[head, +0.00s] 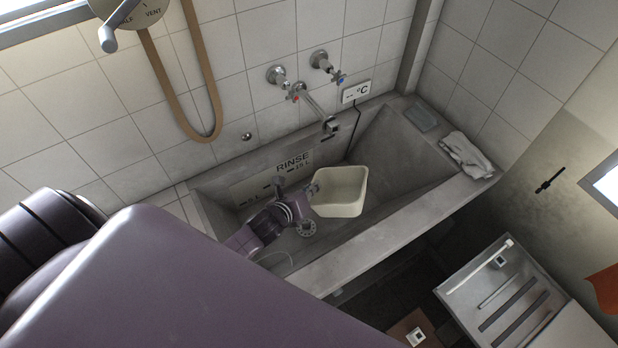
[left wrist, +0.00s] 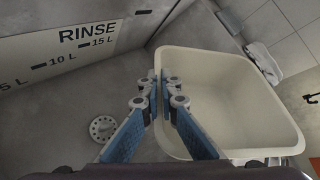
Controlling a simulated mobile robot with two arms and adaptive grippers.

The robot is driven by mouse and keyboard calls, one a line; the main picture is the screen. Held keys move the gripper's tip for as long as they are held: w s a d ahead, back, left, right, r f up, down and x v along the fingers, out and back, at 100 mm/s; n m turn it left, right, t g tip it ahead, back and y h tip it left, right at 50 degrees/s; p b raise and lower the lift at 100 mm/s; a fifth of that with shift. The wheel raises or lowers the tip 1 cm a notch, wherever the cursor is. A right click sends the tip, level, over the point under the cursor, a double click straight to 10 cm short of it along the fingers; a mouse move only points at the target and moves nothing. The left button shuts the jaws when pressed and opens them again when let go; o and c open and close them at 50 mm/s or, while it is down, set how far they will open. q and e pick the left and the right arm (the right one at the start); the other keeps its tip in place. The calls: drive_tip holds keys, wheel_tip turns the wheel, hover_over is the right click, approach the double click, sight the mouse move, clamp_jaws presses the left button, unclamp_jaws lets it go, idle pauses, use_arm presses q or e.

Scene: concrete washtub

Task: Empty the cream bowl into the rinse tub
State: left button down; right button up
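The cream bowl (head: 341,189), a squarish tub with rounded corners, is inside the rinse tub (head: 330,272), above its floor near the drain. My left gripper (head: 313,188) is at the bowl's left side. In the left wrist view the finger pads (left wrist: 166,88) are closed together on the left wall of the bowl (left wrist: 235,100). The bowl's opening faces the wrist camera, and the inside that shows is bare cream, with no contents visible. I cannot tell how far the bowl is tilted. My right gripper is not in view.
The tap spout (head: 331,126) hangs over the tub just behind the bowl. The drain (head: 306,229) lies below and left of it. A folded cloth (head: 466,154) and a grey-green block (head: 422,118) rest on the right end ledge. A slatted stand (head: 505,290) is at lower right.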

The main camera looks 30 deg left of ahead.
use_arm(q)
drive_tip(key=shift+m+t+y, duration=0.5)
drive_tip(key=shift+m+y, duration=0.3)
drive_tip(key=s+d+r+b, duration=0.2)
drive_tip(key=d, duration=0.1)
drive_tip(key=shift+r, duration=0.4)
drive_tip(key=shift+r+b, duration=0.1)
drive_tip(key=shift+b, duration=0.2)
drive_tip(key=shift+w+a+r+p, duration=0.15)
drive_tip(key=shift+r+p, duration=0.25)
drive_tip(key=shift+p, duration=0.2)
drive_tip(key=shift+m+y, duration=0.5)
drive_tip(key=shift+m, duration=0.2)
wheel_tip(320, 180, up, 4)
drive_tip(key=shift+r+p, duration=0.2)
drive_tip(key=shift+p, duration=0.85)
drive_tip(key=shift+d+f, duration=0.1)
drive_tip(key=shift+d, duration=0.1)
